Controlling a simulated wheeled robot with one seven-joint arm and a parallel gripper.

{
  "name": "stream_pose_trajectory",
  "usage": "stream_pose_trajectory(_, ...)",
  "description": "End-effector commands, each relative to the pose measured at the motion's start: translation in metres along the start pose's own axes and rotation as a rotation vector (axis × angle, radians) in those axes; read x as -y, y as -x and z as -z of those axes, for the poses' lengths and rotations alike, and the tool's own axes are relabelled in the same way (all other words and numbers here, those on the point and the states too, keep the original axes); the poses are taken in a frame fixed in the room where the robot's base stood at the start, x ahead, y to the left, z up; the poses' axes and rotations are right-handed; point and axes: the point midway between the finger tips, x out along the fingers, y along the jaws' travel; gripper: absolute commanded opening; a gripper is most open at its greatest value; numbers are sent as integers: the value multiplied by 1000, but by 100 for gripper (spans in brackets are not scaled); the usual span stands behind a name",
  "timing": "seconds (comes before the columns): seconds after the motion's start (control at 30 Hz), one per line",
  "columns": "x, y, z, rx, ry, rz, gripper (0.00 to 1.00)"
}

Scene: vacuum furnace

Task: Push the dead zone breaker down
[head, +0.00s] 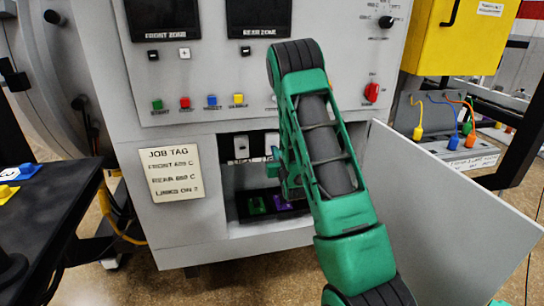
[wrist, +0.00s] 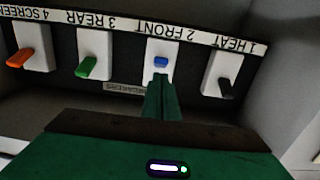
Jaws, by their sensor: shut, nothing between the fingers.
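In the wrist view, a row of breakers appears upside down under a label strip (wrist: 140,32). 4 SCREEN has an orange lever (wrist: 19,57), 3 REAR a green lever (wrist: 87,67), 2 FRONT a blue lever (wrist: 161,62), and 1 HEAT a black lever (wrist: 226,88). The blue lever shows shorter and nearer its plate's middle than the others. My gripper (wrist: 160,82) is shut and empty, its tips in line with the 2 FRONT breaker, close to the blue lever; contact cannot be told.
The furnace front (head: 200,110) has two dark displays, FRONT ZONE (head: 165,18) and REAR ZONE (head: 258,17). A job tag (head: 172,174) hangs left of the bay. An open panel door (head: 430,220) stands close on my arm's right. A dark table (head: 50,215) is at left.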

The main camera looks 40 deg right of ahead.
Motion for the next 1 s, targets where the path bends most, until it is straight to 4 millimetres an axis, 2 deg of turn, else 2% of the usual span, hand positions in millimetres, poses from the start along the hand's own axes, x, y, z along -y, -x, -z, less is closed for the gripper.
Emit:
stream_pose_trajectory(0.23,6,8,29,-4,-10,3,0)
stream_pose_trajectory(0.7,5,64,-27,1,-11,7,0)
stream_pose_trajectory(1.0,3,80,-40,-3,-12,5,0)
